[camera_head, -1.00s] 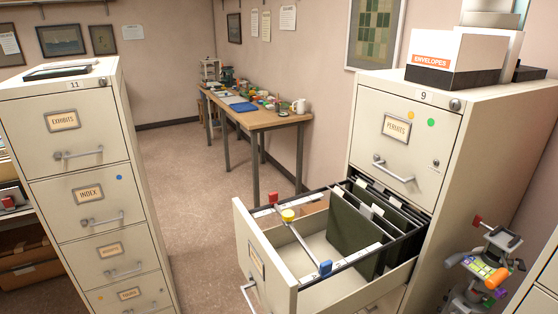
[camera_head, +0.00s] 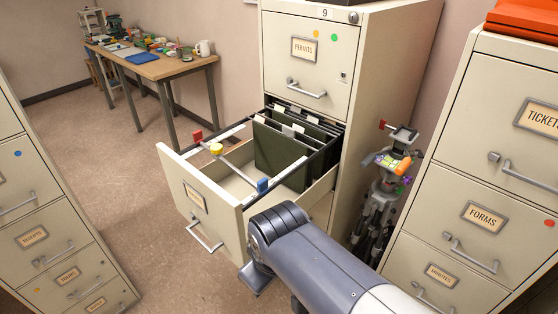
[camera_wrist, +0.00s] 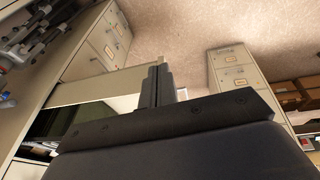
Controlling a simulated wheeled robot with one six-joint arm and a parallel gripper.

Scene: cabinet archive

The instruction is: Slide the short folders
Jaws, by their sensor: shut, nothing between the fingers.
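Dark green hanging folders (camera_head: 277,155) with white tabs stand at the back of the open drawer (camera_head: 172,172) of cabinet 9. The front part of the drawer is empty. A rod with a yellow knob (camera_head: 216,149) and a blue block (camera_head: 262,186) crosses the drawer ahead of the folders. My arm reaches up from the bottom in front of the drawer's right side. My gripper (camera_wrist: 158,80) is shut and empty in the wrist view, near the pale drawer front. In the head view it is mostly hidden behind my arm.
A tripod-like stand with coloured parts (camera_head: 392,165) stands right of cabinet 9. Another cabinet (camera_head: 480,190) is close on the right, and one (camera_head: 40,225) on the left. A table (camera_head: 150,66) stands at the back. The floor (camera_head: 110,170) left of the drawer is clear.

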